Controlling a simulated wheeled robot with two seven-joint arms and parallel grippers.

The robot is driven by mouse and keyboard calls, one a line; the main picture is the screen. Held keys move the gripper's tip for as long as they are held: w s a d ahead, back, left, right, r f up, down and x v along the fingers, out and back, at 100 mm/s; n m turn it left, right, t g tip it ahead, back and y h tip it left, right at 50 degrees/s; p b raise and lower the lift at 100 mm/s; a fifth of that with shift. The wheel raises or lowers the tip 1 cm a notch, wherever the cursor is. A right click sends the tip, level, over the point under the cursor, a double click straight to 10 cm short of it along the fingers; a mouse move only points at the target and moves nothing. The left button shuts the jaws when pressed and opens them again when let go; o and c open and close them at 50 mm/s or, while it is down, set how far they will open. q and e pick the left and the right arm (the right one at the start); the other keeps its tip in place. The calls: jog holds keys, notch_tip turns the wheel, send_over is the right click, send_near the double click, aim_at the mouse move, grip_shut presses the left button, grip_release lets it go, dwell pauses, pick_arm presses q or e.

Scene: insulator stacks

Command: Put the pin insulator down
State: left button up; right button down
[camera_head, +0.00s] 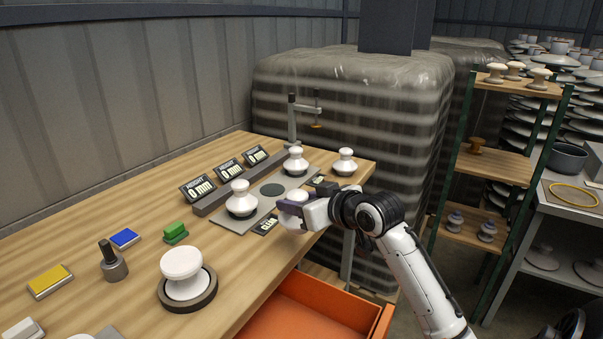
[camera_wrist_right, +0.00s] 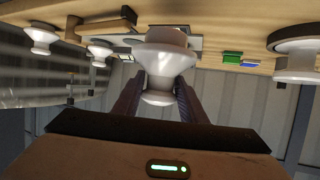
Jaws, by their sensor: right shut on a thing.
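My right gripper (camera_head: 297,210) is shut on a white pin insulator (camera_head: 292,220) near the front edge of the wooden table. In the right wrist view the insulator (camera_wrist_right: 168,62) sits between the two dark fingers (camera_wrist_right: 158,100). I cannot tell whether its base touches the surface. Beside it is a grey plate (camera_head: 222,222) with a bare dark round spot (camera_head: 272,189). One white insulator (camera_head: 241,200) stands on the plate left of the spot, another (camera_head: 295,161) behind it. A third (camera_head: 345,162) stands near the table's right end. My left gripper is not in view.
Three height displays (camera_head: 228,171) reading 0 mm line the plate's back. A larger white insulator on a dark round base (camera_head: 187,298) stands at front left, near green (camera_head: 175,233), blue (camera_head: 125,238) and yellow (camera_head: 50,281) blocks. An open orange drawer (camera_head: 330,318) juts out below.

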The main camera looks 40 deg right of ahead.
jog(key=s+a+f, duration=0.5)
jog(key=s+a, duration=0.4)
jog(key=a, duration=0.2)
jog(key=s+a+f+n+y, duration=0.1)
jog(key=s+a+f, duration=0.4)
jog(key=s+a, duration=0.4)
jog(key=shift+s+a, duration=0.4)
jog(key=shift+a, duration=0.85)
